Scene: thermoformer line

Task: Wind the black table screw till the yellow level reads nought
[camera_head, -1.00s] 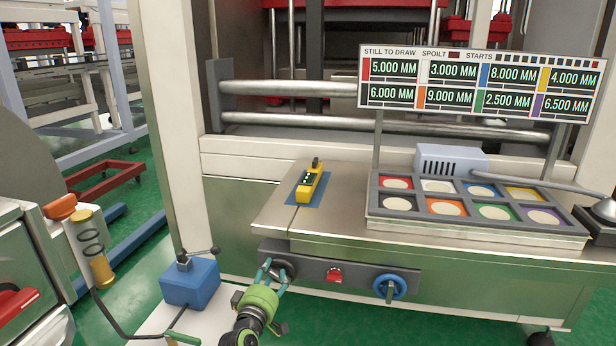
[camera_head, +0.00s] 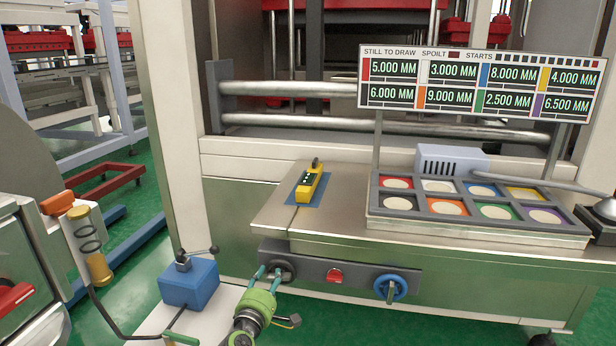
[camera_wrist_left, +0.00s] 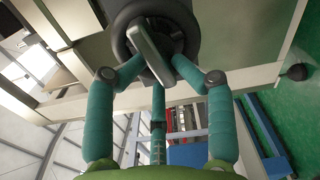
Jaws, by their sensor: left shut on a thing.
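The black table screw (camera_head: 284,268) is a dark round knob on the left of the grey strip along the table's front. My left gripper (camera_head: 271,274), green with teal fingers, is shut on it. In the left wrist view the fingers (camera_wrist_left: 158,80) close around a flat grey bar (camera_wrist_left: 150,48) across the face of the dark knob (camera_wrist_left: 176,22). The yellow level (camera_head: 310,184) lies on a blue patch on the table's left part, with small dark and green marks too small to read. My right gripper is not in view.
A red button (camera_head: 334,276) and a blue knob (camera_head: 389,287) sit right of the screw. A blue box with a lever (camera_head: 189,283) is at lower left.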

